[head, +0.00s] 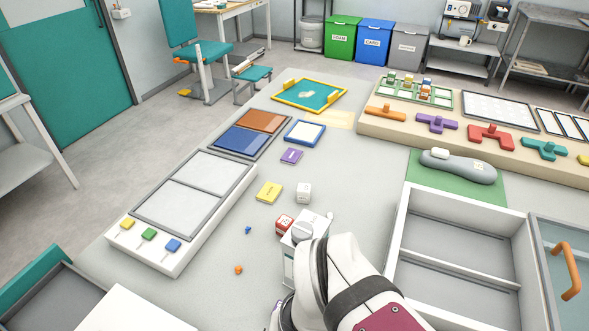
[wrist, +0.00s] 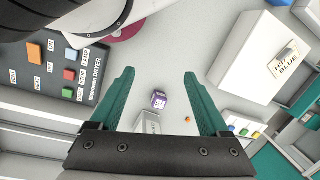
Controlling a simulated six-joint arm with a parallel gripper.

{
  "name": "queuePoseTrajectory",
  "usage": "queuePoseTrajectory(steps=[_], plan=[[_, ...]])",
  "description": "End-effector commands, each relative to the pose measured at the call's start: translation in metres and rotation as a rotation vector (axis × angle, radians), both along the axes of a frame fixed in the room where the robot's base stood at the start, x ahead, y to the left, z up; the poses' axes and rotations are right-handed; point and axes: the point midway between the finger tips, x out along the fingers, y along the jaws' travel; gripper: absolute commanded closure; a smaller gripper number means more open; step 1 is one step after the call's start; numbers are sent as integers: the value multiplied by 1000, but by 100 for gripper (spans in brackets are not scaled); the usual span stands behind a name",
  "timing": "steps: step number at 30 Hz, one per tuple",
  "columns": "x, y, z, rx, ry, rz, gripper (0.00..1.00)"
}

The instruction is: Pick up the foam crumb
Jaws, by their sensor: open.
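Two small crumb-like bits lie on the grey table in the head view: an orange one (head: 239,269) and a blue one (head: 248,230). I cannot tell for sure which is the foam crumb. In the wrist view a small orange bit (wrist: 187,119) lies near the right finger, apart from it in the picture. My gripper (wrist: 158,75) has its two teal fingers spread wide with nothing held between them. In the head view my arm hides the fingers.
A purple-and-white cube (wrist: 158,100) shows between the fingers, beside a pale block (wrist: 147,122). A dark dryer button panel (wrist: 62,68) is at left. In the head view, a red-and-white cube (head: 284,223), white cube (head: 304,192) and yellow block (head: 269,191) stand nearby; an open drawer (head: 455,250) is right.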

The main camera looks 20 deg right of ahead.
Motion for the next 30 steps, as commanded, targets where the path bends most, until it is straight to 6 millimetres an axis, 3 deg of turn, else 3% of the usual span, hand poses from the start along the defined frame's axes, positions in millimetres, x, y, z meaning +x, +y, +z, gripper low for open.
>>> queuePoseTrajectory(steps=[1,3,11,14,17,19,21,24,27,30], plan=[[0,0,0,0,0,0,24],[0,0,0,0,0,0,37],[0,0,0,0,0,2,38],[21,-1,8,-9,-7,76,38],[83,-1,20,-35,-32,295,38],[140,2,19,-56,-54,496,38],[195,8,7,-78,-73,692,38],[257,18,-18,-102,-93,930,38],[295,27,-43,-116,-104,1094,38],[313,31,-57,-126,-111,1176,38]])
